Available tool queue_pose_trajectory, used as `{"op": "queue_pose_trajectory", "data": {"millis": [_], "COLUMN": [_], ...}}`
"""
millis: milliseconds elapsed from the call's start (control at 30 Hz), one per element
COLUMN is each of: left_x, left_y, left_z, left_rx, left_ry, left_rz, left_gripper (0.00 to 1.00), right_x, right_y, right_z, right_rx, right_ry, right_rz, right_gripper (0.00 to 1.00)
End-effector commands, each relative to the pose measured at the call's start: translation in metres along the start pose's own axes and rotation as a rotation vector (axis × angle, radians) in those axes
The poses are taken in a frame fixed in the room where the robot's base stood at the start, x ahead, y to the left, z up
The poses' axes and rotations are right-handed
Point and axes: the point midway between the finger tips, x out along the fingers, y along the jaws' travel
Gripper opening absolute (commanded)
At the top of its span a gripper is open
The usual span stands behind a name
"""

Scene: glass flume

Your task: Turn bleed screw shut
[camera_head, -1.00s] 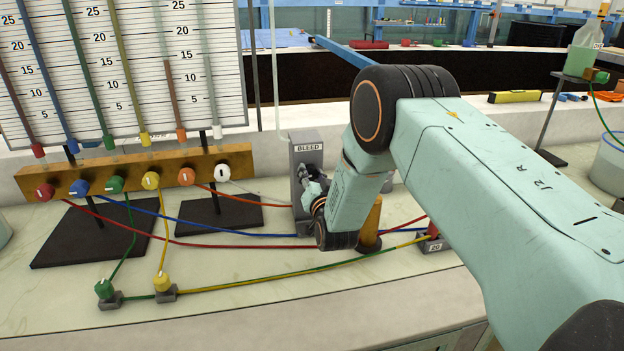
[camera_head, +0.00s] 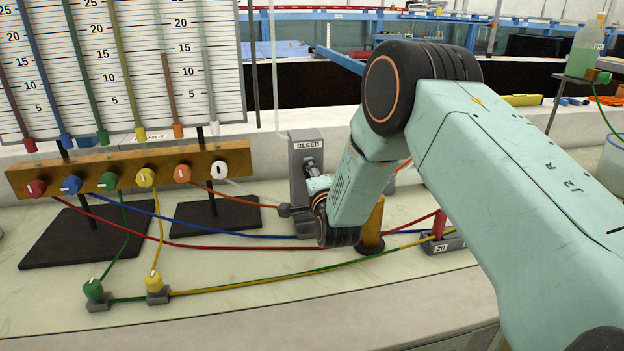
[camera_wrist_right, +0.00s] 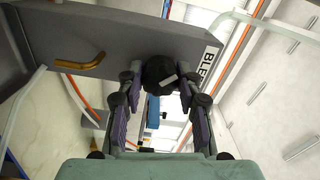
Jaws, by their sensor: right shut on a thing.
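The bleed block (camera_head: 303,190) is an upright grey box labelled BLEED, standing on the bench in the middle of the head view. In the right wrist view the bleed screw (camera_wrist_right: 160,72) is a round black knob with a white mark. My right gripper (camera_wrist_right: 161,84) is shut on it, with a finger on each side. In the head view the right gripper (camera_head: 313,168) is at the front of the block, and my wrist partly hides the screw. My left gripper is not in view.
A brass manifold (camera_head: 130,168) with coloured knobs stands at left, below the scale board. A yellow-brown post (camera_head: 372,225) stands close to my right wrist. Coloured tubes (camera_head: 250,235) cross the bench. A bent brass pipe (camera_wrist_right: 80,64) sits beside the screw on the block.

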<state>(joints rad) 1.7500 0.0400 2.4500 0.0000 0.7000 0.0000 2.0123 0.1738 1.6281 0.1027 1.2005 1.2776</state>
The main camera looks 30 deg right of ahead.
Motion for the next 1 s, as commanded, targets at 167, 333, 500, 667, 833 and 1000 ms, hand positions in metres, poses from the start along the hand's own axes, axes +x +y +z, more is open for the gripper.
{"op": "queue_pose_trajectory", "data": {"millis": [167, 333, 500, 667, 833, 1000], "left_x": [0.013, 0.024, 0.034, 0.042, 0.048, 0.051], "left_y": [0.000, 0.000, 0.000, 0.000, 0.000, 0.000], "left_z": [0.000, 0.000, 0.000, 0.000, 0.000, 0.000], "left_rx": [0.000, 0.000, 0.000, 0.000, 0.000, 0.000], "left_ry": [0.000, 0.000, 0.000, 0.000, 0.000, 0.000], "left_rz": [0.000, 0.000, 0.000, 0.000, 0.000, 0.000], "left_gripper": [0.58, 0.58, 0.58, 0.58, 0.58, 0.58], "right_x": [0.001, 0.001, 0.001, 0.001, 0.001, 0.001], "right_y": [-0.001, -0.001, -0.001, -0.001, -0.002, -0.003], "right_z": [0.000, 0.000, -0.001, -0.001, -0.001, -0.001], "right_rx": [0.170, 0.330, 0.478, 0.596, 0.690, 0.751], "right_ry": [0.001, 0.001, 0.001, 0.000, 0.000, 0.000], "right_rz": [-0.007, -0.007, -0.008, -0.007, -0.008, -0.009], "right_gripper": [0.04, 0.04, 0.04, 0.04, 0.04, 0.04]}}
